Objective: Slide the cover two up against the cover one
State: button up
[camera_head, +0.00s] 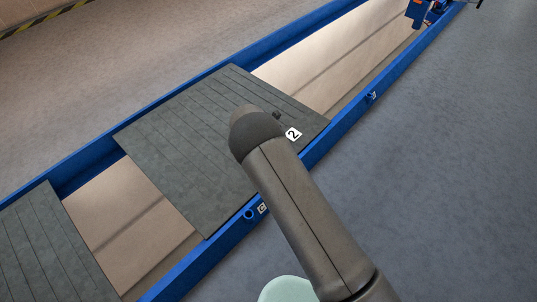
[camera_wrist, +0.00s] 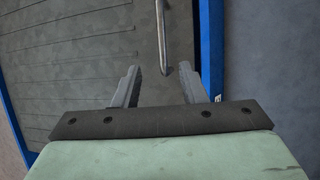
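Cover two (camera_head: 180,140) is a grey ribbed plate lying across the blue frame in the head view, with a white "2" label near its right side. Another grey ribbed cover (camera_head: 45,250) lies at the lower left; its label does not show, so I cannot confirm it is cover one. An open gap separates the two. In the wrist view, my gripper (camera_wrist: 159,72) is open over a grey ribbed cover (camera_wrist: 80,50). A thin metal handle (camera_wrist: 162,35) reaches between its fingers, with space on both sides. My arm hides part of cover two in the head view.
Blue rails (camera_head: 350,115) run along both long sides of the pit. The beige pit floor (camera_head: 125,215) shows between the covers and again beyond cover two. A blue device (camera_head: 418,12) stands at the far upper right. Grey floor (camera_head: 450,190) lies clear on the right.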

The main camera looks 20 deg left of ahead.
jog(key=b+x, duration=0.6)
jog(key=x, duration=1)
jog(key=shift+d+b, duration=0.1)
jog(key=shift+b, duration=0.2)
jog(key=shift+r, duration=0.1)
jog(key=shift+s, duration=0.1)
grip_shut()
